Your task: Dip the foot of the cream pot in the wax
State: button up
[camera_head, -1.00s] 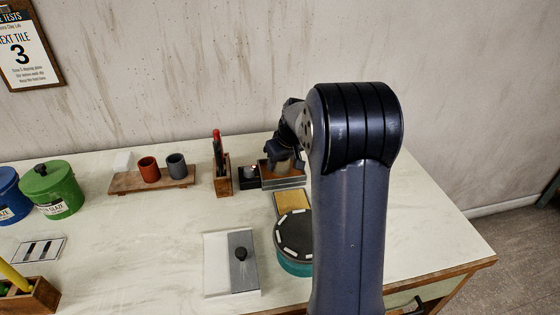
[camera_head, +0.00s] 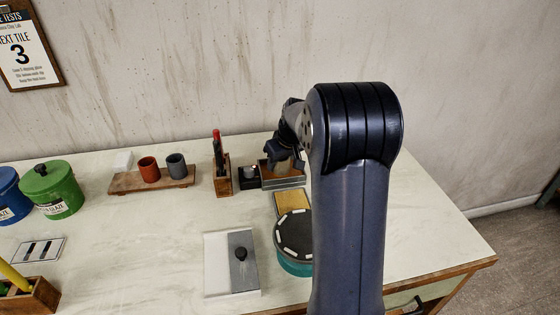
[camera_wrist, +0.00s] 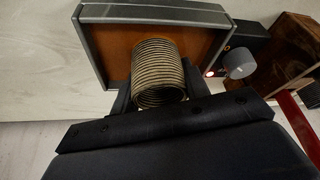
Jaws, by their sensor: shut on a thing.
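My gripper (camera_wrist: 160,92) is shut on the cream pot (camera_wrist: 158,68), a ribbed tan cylinder, with one finger on each side in the wrist view. The pot is in front of a grey-rimmed tray (camera_wrist: 150,12) with flat amber-brown wax (camera_wrist: 112,42) in it. Whether the pot's foot touches the wax is hidden. In the head view my gripper (camera_head: 284,164) is over the wax tray (camera_head: 284,183) near the back of the table, and the pot is hard to make out there.
A black box with a grey knob (camera_wrist: 239,63) and a red light stands beside the tray, then a wooden tool holder (camera_head: 222,181). A board with two cups (camera_head: 149,169) is farther left. A teal round container (camera_head: 294,262) and yellow pad (camera_head: 291,203) lie in front.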

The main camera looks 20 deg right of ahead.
jog(key=shift+r, duration=0.15)
jog(key=shift+r+p, duration=1.2)
jog(key=shift+r, duration=0.4)
jog(key=shift+r, duration=0.1)
jog(key=shift+r+p, duration=1.1)
jog(key=shift+r, duration=0.3)
